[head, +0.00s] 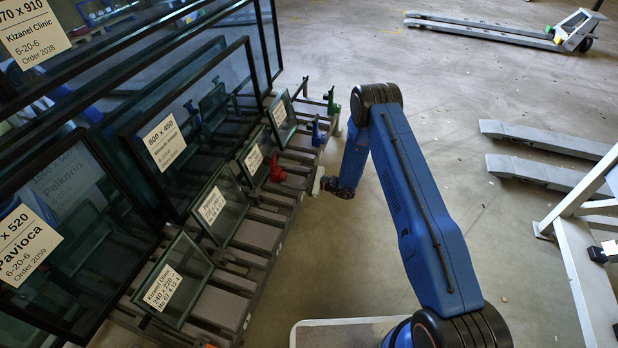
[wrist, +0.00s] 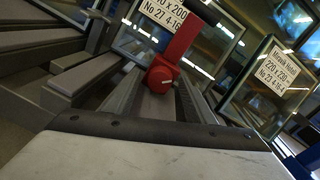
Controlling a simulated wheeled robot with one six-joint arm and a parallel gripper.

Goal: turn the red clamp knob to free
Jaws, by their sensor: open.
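The red clamp knob (head: 277,168) sits on the rack's slatted ledge, among the small glass panes. In the wrist view the round red knob (wrist: 160,79) is near the middle, with a flat red arm rising from it up and to the right. A small pale mark shows on the knob's face. My gripper (head: 323,183) is to the right of the knob in the head view, apart from it, and open with nothing seen in it. Its fingertips are too small to make out there. A pale surface with a dark edge fills the bottom of the wrist view.
A blue clamp (head: 318,132) and a green clamp (head: 331,103) stand farther along the ledge. Small labelled panes, including one nearby (head: 254,160), lean behind the knob, with large framed panes (head: 165,140) further left. The floor right of the rack is clear near my arm.

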